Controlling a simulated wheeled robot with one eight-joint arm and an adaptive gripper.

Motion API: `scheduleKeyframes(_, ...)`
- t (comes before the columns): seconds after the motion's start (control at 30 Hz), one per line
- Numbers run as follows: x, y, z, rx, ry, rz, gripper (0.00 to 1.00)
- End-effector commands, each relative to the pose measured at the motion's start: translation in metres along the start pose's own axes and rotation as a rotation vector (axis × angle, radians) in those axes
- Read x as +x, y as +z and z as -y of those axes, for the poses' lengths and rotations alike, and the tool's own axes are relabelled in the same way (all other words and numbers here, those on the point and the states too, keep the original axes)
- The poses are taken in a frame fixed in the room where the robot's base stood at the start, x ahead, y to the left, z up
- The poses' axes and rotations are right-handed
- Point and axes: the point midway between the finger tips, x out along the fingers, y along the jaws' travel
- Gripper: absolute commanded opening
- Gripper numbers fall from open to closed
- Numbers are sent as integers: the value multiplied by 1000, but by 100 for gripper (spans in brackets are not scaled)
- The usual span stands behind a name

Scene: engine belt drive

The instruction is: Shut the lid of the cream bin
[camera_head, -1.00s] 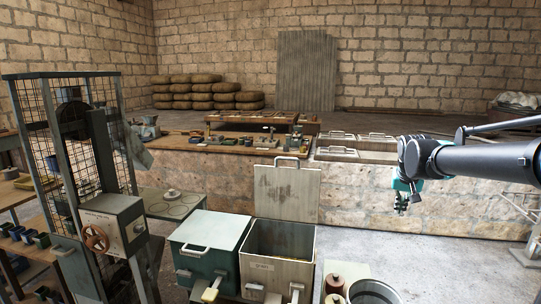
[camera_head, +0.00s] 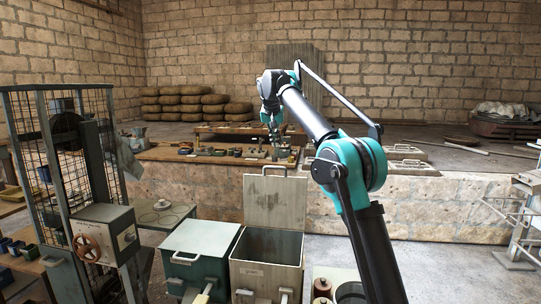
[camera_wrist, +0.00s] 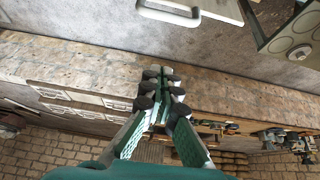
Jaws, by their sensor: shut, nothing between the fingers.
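The cream bin (camera_head: 262,276) stands at the bottom centre of the head view, its top open. Its lid (camera_head: 276,204) stands upright at the back edge, with a handle (camera_head: 274,168) on its top edge. My gripper (camera_head: 275,150) is shut and empty. In the head view it appears just above the lid's handle, apart from it. In the wrist view my gripper (camera_wrist: 165,82) points toward the lid (camera_wrist: 222,8) at the top, with the handle (camera_wrist: 168,14) beyond the fingertips and a gap between.
A green bin (camera_head: 197,245) with its lid down stands left of the cream bin. A wire-mesh machine frame (camera_head: 60,160) stands farther left. Behind is a stone ledge (camera_head: 420,205) with a bench of small parts (camera_head: 200,153).

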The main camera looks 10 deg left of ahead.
Motion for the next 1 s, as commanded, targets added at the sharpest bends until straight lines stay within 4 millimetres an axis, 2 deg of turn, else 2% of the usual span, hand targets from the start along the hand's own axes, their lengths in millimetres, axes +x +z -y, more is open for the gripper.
scheduleKeyframes(0.17,27,0,-1,2,0,0,0)
scheduleKeyframes(0.5,95,0,-1,1,1,0,0)
scheduleKeyframes(0.8,84,29,-1,0,0,0,0)
scheduleKeyframes(1.0,81,37,-1,0,0,1,0)
